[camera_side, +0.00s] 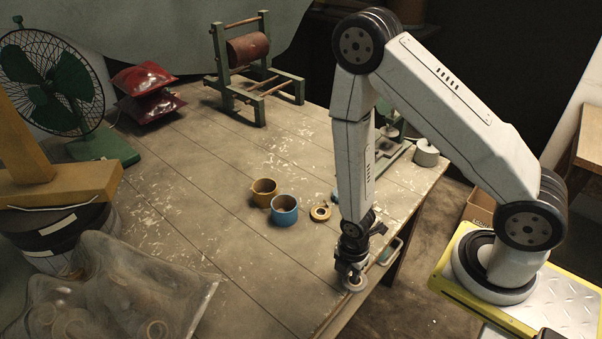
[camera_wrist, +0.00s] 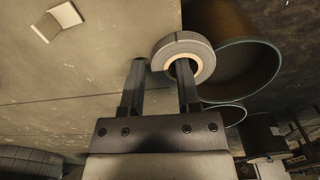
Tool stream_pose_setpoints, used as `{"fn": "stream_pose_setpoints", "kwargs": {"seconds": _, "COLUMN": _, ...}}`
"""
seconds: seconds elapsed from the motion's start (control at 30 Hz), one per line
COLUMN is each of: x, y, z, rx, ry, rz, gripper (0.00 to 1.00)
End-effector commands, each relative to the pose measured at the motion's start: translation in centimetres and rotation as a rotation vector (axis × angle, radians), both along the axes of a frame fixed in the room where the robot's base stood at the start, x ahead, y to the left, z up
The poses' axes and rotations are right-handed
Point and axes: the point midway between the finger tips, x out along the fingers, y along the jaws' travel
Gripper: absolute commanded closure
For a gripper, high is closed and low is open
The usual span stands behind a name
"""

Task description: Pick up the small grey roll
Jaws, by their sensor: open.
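The small grey roll (camera_side: 355,284) is at the table's near right edge in the side view, directly at the tips of my gripper (camera_side: 350,272). In the wrist view the grey roll (camera_wrist: 182,45) is a thick ring with a pale core. My gripper (camera_wrist: 160,72) is open there, its two dark fingers apart. The right finger's tip overlaps the roll's hole; the left finger is just outside the roll's left side. I cannot tell whether either finger touches it. In the side view the gripper partly hides the roll.
A blue roll (camera_side: 285,210), a yellow roll (camera_side: 264,192) and a flat tan ring (camera_side: 320,212) sit to the left on the table (camera_side: 200,205). A green wooden frame (camera_side: 254,75) and a green fan (camera_side: 62,90) stand farther back. The table's front middle is clear.

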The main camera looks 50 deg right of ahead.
Motion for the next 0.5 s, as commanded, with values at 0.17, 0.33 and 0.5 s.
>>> {"fn": "stream_pose_setpoints", "kwargs": {"seconds": 0.17, "x": 0.00, "y": 0.00, "z": 0.01, "rx": 0.000, "ry": 0.000, "rz": 0.000, "gripper": 1.00}}
{"fn": "stream_pose_setpoints", "kwargs": {"seconds": 0.33, "x": 0.00, "y": 0.00, "z": 0.01, "rx": 0.000, "ry": 0.000, "rz": 0.000, "gripper": 1.00}}
{"fn": "stream_pose_setpoints", "kwargs": {"seconds": 0.5, "x": 0.00, "y": 0.00, "z": 0.03, "rx": 0.000, "ry": 0.000, "rz": 0.000, "gripper": 1.00}}
